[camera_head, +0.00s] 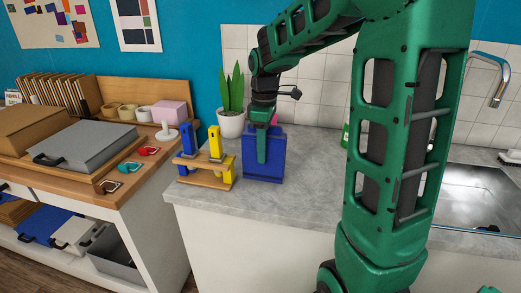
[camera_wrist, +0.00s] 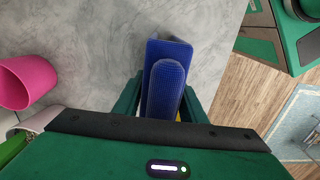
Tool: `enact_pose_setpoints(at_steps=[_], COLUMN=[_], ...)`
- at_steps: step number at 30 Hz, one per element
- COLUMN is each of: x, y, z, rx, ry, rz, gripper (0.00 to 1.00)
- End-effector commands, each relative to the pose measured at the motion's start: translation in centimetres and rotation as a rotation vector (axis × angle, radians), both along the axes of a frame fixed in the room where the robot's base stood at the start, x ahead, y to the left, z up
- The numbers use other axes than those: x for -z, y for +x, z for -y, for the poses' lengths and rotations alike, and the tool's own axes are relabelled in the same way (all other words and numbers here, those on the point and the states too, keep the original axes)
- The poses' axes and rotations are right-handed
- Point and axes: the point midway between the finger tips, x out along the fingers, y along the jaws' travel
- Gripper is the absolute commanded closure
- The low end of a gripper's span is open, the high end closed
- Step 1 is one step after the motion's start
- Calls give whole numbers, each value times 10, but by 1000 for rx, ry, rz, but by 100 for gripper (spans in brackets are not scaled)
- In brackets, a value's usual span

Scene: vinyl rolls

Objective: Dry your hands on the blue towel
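A blue towel (camera_head: 278,158) hangs on what looks like a blue stand, upright on the grey counter, in the head view. In the wrist view a textured, rounded blue piece (camera_wrist: 167,88), apparently the towel, lies in front of a flat blue panel (camera_wrist: 172,48). My gripper (camera_head: 261,150) points down right at the towel and covers part of it. In the wrist view my gripper's green fingers (camera_wrist: 160,100) are spread, one on each side of the blue piece. The fingertips are partly hidden, and I cannot tell whether they touch it.
A wooden rack (camera_head: 214,180) with blue and yellow tools stands just left of the towel. A potted plant (camera_head: 232,122) is behind. A pink cup (camera_wrist: 27,80) is close by. The sink (camera_head: 485,195) is at the right; the counter front (camera_head: 300,205) is clear.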

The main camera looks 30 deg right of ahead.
Motion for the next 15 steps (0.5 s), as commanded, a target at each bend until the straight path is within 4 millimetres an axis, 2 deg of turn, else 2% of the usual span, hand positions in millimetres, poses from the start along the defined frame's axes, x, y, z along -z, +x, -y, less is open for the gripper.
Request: enact_pose_setpoints(at_steps=[1,2,11,15], x=[0,0,-1,-11], y=[0,0,0,1], z=[0,0,0,0], rx=[0,0,0,0], ry=[0,0,0,-1], rz=[0,0,0,2], gripper=[49,44,44,44])
